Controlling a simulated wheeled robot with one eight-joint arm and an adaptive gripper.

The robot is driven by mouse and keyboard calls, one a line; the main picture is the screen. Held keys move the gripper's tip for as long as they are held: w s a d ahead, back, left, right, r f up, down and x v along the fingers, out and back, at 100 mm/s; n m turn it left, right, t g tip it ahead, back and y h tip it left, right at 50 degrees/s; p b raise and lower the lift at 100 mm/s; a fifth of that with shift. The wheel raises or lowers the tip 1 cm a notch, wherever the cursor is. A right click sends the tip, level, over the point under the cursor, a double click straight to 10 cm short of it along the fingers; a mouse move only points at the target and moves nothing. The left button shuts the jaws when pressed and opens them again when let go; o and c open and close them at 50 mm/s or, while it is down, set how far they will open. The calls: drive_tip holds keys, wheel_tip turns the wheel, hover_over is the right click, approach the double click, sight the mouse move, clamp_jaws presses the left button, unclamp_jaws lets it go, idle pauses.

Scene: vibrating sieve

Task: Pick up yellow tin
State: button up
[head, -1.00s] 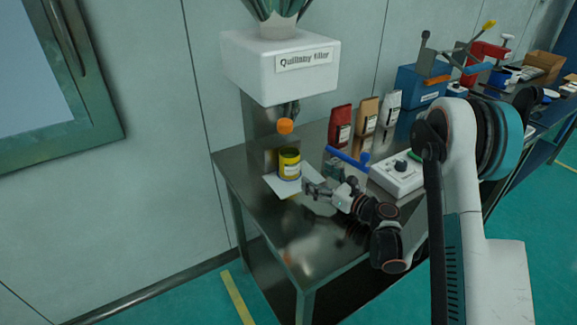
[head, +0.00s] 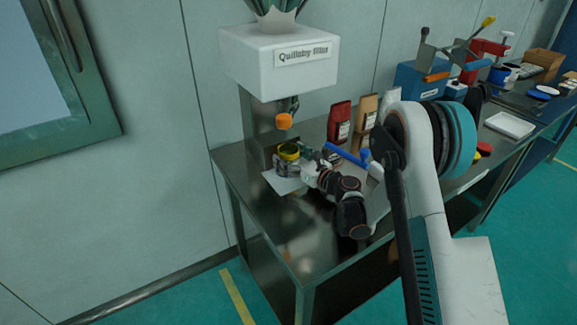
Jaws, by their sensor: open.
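The yellow tin (head: 289,152) stands upright on a white sheet (head: 285,184) under the white filler machine (head: 282,62). My gripper (head: 289,168) is at the tin, with its fingers in front of and beside the tin's lower body. Only the tin's yellow upper rim and dark open top show clearly above the fingers. The jaws are open around or beside the tin; I cannot tell whether they touch it.
Red, brown and white bags (head: 340,124) stand behind, to the right of the filler. A blue-handled tool (head: 347,156) lies close to my wrist. My arm hides part of the table's right side. The metal table's (head: 262,215) front left is clear.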

drive_tip(key=shift+w+a, duration=0.25)
drive_tip(key=shift+c, duration=0.5)
drive_tip(key=c, duration=1.3)
drive_tip(key=shift+o, duration=0.2)
drive_tip(key=shift+r, duration=0.1)
